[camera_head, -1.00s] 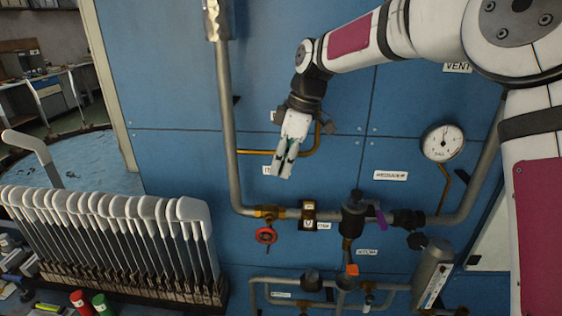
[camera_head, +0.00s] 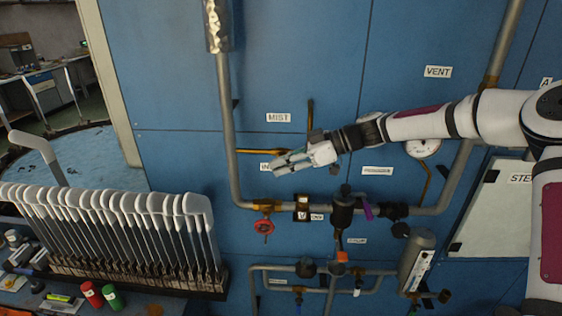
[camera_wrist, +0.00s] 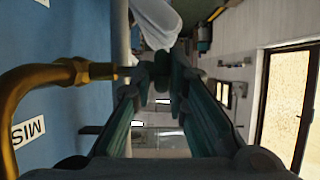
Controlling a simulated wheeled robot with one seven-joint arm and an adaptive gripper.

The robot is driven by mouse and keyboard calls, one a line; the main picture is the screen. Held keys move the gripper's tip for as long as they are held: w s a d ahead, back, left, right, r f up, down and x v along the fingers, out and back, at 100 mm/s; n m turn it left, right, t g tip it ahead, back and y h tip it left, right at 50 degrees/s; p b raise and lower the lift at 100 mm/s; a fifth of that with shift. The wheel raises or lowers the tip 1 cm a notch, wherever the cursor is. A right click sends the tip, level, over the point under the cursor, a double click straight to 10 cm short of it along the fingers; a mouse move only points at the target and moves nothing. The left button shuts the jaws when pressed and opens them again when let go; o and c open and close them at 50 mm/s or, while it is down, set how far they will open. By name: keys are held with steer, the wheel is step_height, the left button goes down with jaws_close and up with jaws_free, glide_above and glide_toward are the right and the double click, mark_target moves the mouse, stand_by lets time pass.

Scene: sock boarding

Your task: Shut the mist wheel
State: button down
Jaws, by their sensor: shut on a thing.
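The MIST label (camera_head: 278,118) is on the blue panel, above a brass pipe (camera_head: 262,150). My gripper (camera_head: 277,165) lies almost level in front of that pipe, its fingers pointing left. In the wrist view the brass pipe (camera_wrist: 30,78) ends in a hex fitting, and a short stem runs from it to my fingertips (camera_wrist: 160,80). The fingers are shut on a small dark thing at the stem's end, which I take to be the mist wheel. Fingers hide most of it, so its turn position cannot be told.
Below are a grey pipe (camera_head: 228,130), a red wheel (camera_head: 264,227) and a black valve body (camera_head: 343,212). A gauge (camera_head: 423,147) sits at the right. A rack of white-topped sock forms (camera_head: 120,200) stands at lower left.

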steer(key=shift+y, duration=0.6)
steer(key=c, duration=1.6)
jaws_free()
steer(key=v, duration=1.2)
steer(key=shift+d, duration=0.1)
